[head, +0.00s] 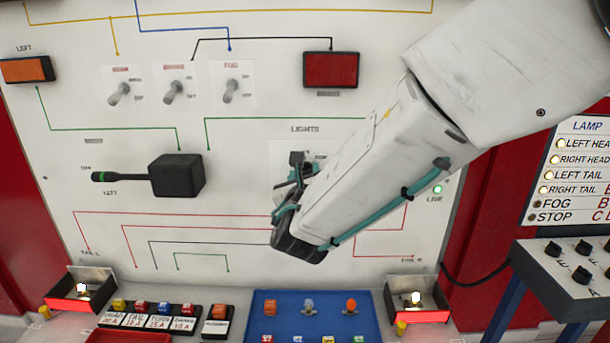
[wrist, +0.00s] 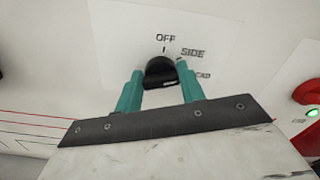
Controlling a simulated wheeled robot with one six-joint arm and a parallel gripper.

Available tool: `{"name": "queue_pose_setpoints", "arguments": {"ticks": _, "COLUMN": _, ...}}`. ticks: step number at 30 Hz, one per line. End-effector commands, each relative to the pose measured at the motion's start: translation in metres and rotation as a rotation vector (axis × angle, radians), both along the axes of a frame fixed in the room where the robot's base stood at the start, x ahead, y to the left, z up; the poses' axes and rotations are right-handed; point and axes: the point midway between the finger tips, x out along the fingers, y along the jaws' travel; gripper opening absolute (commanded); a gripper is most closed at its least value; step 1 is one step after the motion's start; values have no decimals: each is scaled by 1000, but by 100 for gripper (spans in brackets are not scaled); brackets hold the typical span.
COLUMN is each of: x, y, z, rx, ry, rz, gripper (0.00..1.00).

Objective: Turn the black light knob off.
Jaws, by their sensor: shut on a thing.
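The black light knob (wrist: 160,72) sits on the white panel in the wrist view, below the printed OFF mark, with SIDE to its upper right and a partly covered label ending in "AD" to its right. My gripper (wrist: 158,80) has its teal fingers on both sides of the knob and is shut on it. The knob's pointer direction is hard to tell. In the head view my gripper (head: 290,188) is at the LIGHTS plate (head: 280,150), and a dark part of the knob (head: 297,158) shows; my arm hides most of the plate.
A black stalk box (head: 178,175) juts from the panel to the left. Toggle switches (head: 174,92) and a red block (head: 331,69) are above. Lit lamp boxes (head: 82,290) (head: 417,298) and a blue tray (head: 262,333) are below. A lamp chart (head: 580,170) is at right, with several lamps lit.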

Motion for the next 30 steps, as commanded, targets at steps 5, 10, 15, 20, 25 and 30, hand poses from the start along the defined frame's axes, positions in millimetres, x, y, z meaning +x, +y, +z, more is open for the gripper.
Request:
{"name": "queue_pose_setpoints", "arguments": {"ticks": 5, "x": 0, "y": 1, "z": 0, "rx": -166, "ry": 4, "rz": -1, "gripper": 16}}
{"name": "queue_pose_setpoints", "arguments": {"ticks": 10, "x": 0, "y": 2, "z": 0, "rx": -328, "ry": 10, "rz": 0, "gripper": 16}}
{"name": "queue_pose_setpoints", "arguments": {"ticks": 15, "x": 0, "y": 2, "z": -1, "rx": -489, "ry": 15, "rz": 0, "gripper": 16}}
{"name": "queue_pose_setpoints", "arguments": {"ticks": 20, "x": 0, "y": 3, "z": -1, "rx": -641, "ry": 20, "rz": 0, "gripper": 16}}
{"name": "queue_pose_setpoints", "arguments": {"ticks": 25, "x": 0, "y": 3, "z": -2, "rx": -800, "ry": 25, "rz": 0, "gripper": 16}}
{"name": "queue_pose_setpoints", "arguments": {"ticks": 30, "x": 0, "y": 3, "z": -2, "rx": -946, "ry": 30, "rz": 0, "gripper": 16}}
